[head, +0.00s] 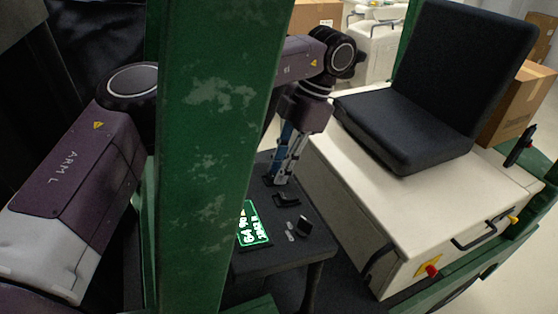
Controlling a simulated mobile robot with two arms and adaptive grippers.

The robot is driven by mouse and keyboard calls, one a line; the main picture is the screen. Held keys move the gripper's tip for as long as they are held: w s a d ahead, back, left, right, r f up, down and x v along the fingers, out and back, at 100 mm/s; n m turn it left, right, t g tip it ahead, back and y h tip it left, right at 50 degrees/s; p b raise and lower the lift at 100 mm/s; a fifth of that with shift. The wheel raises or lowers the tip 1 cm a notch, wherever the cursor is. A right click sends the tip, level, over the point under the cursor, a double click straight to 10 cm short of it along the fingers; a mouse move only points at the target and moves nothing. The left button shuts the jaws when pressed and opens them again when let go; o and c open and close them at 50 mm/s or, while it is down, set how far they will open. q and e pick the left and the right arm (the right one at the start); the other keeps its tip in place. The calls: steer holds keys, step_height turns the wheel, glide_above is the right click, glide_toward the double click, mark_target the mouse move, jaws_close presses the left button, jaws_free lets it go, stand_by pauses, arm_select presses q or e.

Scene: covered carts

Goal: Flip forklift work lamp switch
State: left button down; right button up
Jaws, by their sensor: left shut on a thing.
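A dark console (285,250) stands beside the seat. It carries a lit green display (254,224), a black lever-like control (287,199) and a small dark upright piece (304,226) with grey buttons beside it. My left gripper (275,179) points down at the far part of the console, just behind the black control. It is shut on a small dark part there, which looks like a switch; its fingers mostly hide that part. No label shows which control is the work lamp switch. My right gripper is not in view.
A worn green pillar (213,150) stands close in front, hiding part of my left arm and the console's left side. A black seat (425,95) sits on a cream body (405,205) at the right. A red knob (432,271) is low on that body. Cardboard boxes stand behind.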

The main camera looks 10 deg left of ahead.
arm_select(q)
steer(key=shift+r, duration=0.1)
steer(key=c, duration=1.8)
jaws_free()
step_height(320, 180, up, 10)
steer(key=shift+w+d, duration=0.1)
